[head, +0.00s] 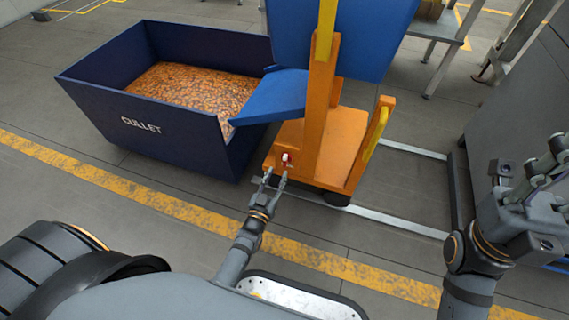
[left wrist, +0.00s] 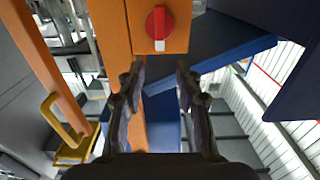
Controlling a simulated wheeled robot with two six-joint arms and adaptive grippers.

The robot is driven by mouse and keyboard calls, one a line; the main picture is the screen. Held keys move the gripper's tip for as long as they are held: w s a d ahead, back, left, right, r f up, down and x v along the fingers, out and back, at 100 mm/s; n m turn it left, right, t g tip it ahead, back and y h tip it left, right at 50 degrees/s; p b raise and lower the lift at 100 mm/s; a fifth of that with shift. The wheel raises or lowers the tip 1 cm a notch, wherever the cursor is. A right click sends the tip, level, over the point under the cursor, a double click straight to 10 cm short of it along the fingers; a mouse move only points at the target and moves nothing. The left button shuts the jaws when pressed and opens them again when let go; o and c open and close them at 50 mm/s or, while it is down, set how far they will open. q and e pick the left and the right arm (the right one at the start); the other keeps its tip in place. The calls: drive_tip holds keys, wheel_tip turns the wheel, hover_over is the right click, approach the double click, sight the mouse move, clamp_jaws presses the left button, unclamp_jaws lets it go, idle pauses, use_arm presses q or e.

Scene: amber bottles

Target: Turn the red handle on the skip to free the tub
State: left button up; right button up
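The red handle (head: 286,157) is a small knob with a white tip, low on the front of the orange skip frame (head: 325,140). In the left wrist view the round red handle (left wrist: 156,22) sits on an orange plate, its white end pointing down. My left gripper (head: 275,177) is open and empty, just in front of and below the handle, apart from it. The left wrist view shows its fingers (left wrist: 161,75) spread. The blue tub (head: 340,35) stands on the frame, its lip over the bin. My right gripper (head: 528,172) is raised at the right edge, fingers apart, empty.
A dark blue bin (head: 150,127) marked CULLET, full of amber pieces, stands left of the skip. Metal floor rails (head: 400,220) run beside the frame. A grey cabinet (head: 525,95) stands at the right. The floor in front has a yellow line and is clear.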

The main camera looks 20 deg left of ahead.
sight(284, 159)
use_arm(q)
drive_tip(key=w+b, duration=0.1)
drive_tip(key=w, duration=0.2)
drive_tip(key=w+b, duration=0.1)
drive_tip(key=w, duration=0.2)
drive_tip(key=shift+w+d+f+b, duration=0.1)
drive_tip(key=shift+w+f+b, duration=0.1)
drive_tip(key=shift+w+b, duration=0.15)
drive_tip(key=shift+w+r, duration=0.1)
drive_tip(key=shift+w, duration=0.35)
drive_tip(key=shift+c, duration=0.4)
clamp_jaws()
